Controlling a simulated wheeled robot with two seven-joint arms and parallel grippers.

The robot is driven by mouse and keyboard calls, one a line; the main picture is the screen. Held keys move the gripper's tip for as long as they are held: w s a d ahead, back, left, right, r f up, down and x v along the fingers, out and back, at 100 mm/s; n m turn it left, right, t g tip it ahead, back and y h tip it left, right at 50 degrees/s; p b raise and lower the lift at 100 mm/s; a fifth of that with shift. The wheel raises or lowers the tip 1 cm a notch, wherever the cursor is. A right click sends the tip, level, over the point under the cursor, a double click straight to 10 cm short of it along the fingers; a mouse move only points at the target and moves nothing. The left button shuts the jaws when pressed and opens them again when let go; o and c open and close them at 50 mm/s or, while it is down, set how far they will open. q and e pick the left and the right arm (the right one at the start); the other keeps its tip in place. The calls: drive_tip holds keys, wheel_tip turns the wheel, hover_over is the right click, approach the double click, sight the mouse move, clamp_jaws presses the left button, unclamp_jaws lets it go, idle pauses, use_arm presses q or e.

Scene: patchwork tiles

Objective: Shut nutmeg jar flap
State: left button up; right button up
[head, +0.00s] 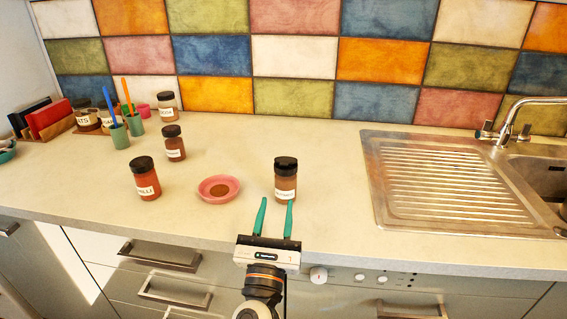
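The jar that I take for the nutmeg jar (286,183) stands upright on the worktop, right of the pink dish. It is brown with a black cap (286,164) and a white label too small to read surely. The flap is too small to tell whether it is up or down. My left gripper (276,207) is at the worktop's front edge, just in front of this jar. Its two green fingers are apart with nothing clearly between them. They point towards the jar's base, and I cannot tell whether they touch it. My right gripper is out of view.
A chilli jar (146,180), another spice jar (174,144) and a pink dish (219,189) with brown powder stand to the left. Green cups (119,136), more jars and a red book (50,119) are behind. The metal sink drainer (440,180) is right. Worktop between jar and drainer is clear.

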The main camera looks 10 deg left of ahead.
sight(283, 164)
use_arm(q)
drive_tip(key=p+x, duration=0.1)
drive_tip(key=x, duration=1)
drive_tip(key=shift+w+r+p, duration=0.1)
drive_tip(key=shift+p, duration=0.3)
